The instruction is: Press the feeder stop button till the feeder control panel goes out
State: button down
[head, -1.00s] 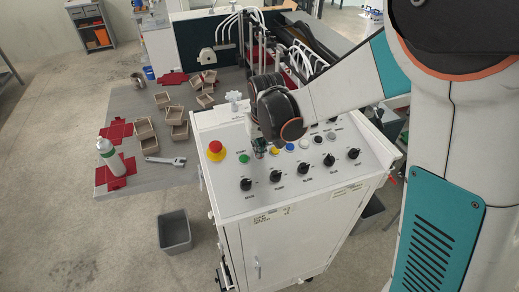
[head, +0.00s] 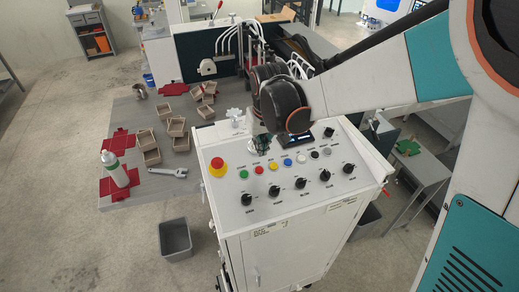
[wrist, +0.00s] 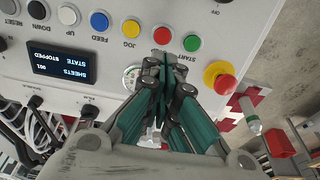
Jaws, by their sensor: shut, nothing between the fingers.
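The red button (wrist: 161,35) sits between the green START button (wrist: 192,43) and the yellow JOG button (wrist: 131,28); its label is hidden by my fingers. In the head view the red button (head: 258,170) is uncovered. My gripper (wrist: 163,60) is shut and empty, its tips just short of the red button in the wrist view. In the head view my gripper (head: 262,150) is behind the button row, apart from the red button. The feeder control panel's small display (wrist: 62,62) is lit and reads sheets 001, state stopped.
A red mushroom button on a yellow base (wrist: 219,77) stands beside START. Several black knobs (head: 325,175) line the front of the white panel top (head: 225,190). A white star-shaped knob (head: 236,115) is behind it. A table with small boxes (head: 175,127) is at left.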

jog(key=p+v, duration=0.1)
jog(key=v, duration=0.2)
jog(key=shift+s+r, duration=0.15)
jog(key=shift+r, duration=0.15)
dwell(0.5)
